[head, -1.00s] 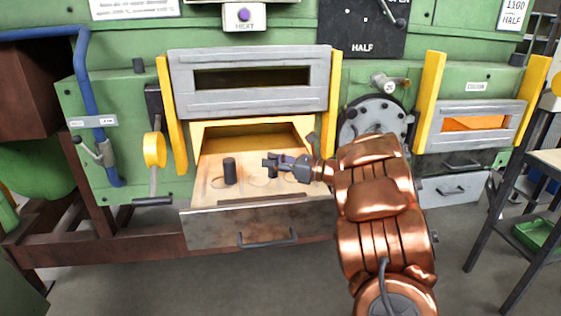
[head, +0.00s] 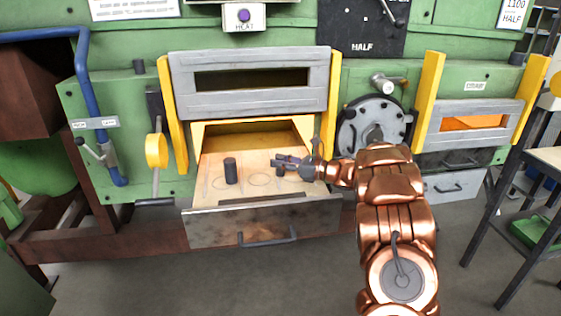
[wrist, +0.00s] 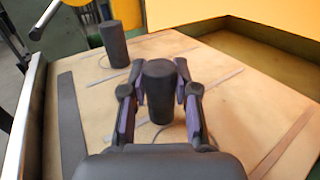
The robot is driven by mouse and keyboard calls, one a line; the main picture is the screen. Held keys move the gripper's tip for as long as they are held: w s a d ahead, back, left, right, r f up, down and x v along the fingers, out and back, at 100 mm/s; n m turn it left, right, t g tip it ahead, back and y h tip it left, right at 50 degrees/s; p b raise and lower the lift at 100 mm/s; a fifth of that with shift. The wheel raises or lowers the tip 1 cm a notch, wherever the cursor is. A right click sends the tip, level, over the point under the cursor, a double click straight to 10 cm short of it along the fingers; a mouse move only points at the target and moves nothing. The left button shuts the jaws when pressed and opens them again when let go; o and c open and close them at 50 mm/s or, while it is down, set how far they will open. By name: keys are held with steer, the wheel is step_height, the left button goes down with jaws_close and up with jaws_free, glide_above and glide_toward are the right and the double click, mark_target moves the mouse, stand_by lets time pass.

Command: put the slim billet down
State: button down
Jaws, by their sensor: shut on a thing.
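The slim billet (head: 281,170) is a dark upright cylinder over the right part of the pulled-out furnace drawer (head: 213,205). My gripper (head: 279,162) is shut on it. In the wrist view the slim billet (wrist: 158,95) stands between the two fingers (wrist: 158,92), above or at a ring outline on the pale drawer floor. I cannot tell whether its base touches the floor. A thicker dark billet (head: 231,170) stands upright at the left of the drawer, apart from my gripper; it also shows in the wrist view (wrist: 114,44).
The furnace opening (head: 250,136) glows behind the drawer, under a raised grey door (head: 250,100). Yellow posts (head: 324,125) stand at both sides. A round grey hatch (head: 370,125) is to the right.

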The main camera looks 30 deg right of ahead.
steer(key=shift+f, duration=0.25)
steer(key=shift+f+b, duration=0.2)
steer(key=shift+b, duration=0.1)
steer(key=c, duration=0.9)
jaws_free()
steer(key=shift+r, duration=0.15)
steer(key=shift+r+p, duration=0.15)
steer(key=shift+p, duration=0.3)
steer(key=b+v, duration=0.4)
steer(key=v, duration=0.8)
steer(key=shift+a, duration=0.1)
